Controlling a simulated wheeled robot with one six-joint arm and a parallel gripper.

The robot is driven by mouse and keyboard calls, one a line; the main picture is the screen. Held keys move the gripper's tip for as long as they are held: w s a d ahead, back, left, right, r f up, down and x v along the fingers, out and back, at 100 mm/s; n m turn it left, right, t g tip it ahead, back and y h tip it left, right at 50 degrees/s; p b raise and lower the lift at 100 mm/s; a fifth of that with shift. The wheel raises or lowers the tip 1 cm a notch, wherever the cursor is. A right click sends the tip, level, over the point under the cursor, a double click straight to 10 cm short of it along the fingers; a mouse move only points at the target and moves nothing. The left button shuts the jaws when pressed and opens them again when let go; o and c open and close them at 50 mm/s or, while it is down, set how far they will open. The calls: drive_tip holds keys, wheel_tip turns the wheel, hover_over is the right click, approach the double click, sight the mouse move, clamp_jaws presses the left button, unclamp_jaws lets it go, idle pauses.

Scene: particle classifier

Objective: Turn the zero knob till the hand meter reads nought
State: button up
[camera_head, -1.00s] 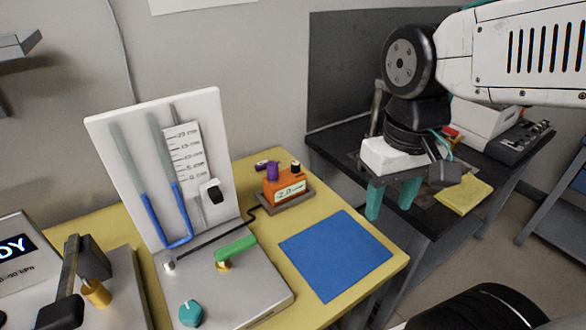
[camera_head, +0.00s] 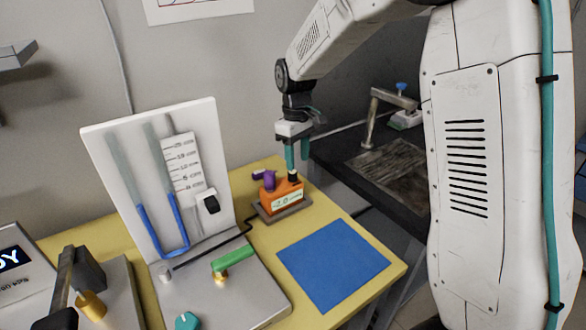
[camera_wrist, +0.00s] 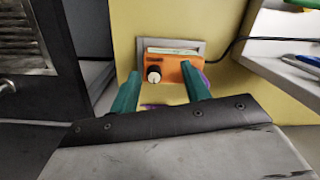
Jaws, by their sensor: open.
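The hand meter (camera_head: 283,200) is an orange box in a grey cradle on the yellow bench. Its pale display seems to read -2.0, in small print. A dark knob (camera_head: 293,179) with a white face sits on its top; the knob (camera_wrist: 153,75) shows clearly in the wrist view. My gripper (camera_head: 297,168) is open, with teal fingers pointing down above the meter's knob end. In the wrist view my gripper (camera_wrist: 160,73) has its fingers spread either side of the knob in the picture. I cannot tell whether they touch it.
Purple fittings (camera_head: 269,180) stand on the meter beside the knob. A white manometer board (camera_head: 195,140) stands to the left, with a green lever (camera_head: 233,258) and teal knob (camera_head: 187,321) on its base. The blue mat (camera_head: 332,264) is bare.

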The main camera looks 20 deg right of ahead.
sight(293, 172)
drive_tip(key=w, duration=0.1)
drive_tip(key=w+r+n, duration=0.1)
drive_tip(key=w, duration=0.1)
drive_tip(key=shift+w+a+r+t, duration=0.1)
drive_tip(key=shift+w+t, duration=0.05)
drive_tip(key=shift+t, duration=0.25)
drive_tip(key=shift+r+n, duration=0.15)
drive_tip(key=shift+n, duration=0.25)
drive_tip(key=shift+f, duration=3.95)
drive_tip(key=c, duration=1)
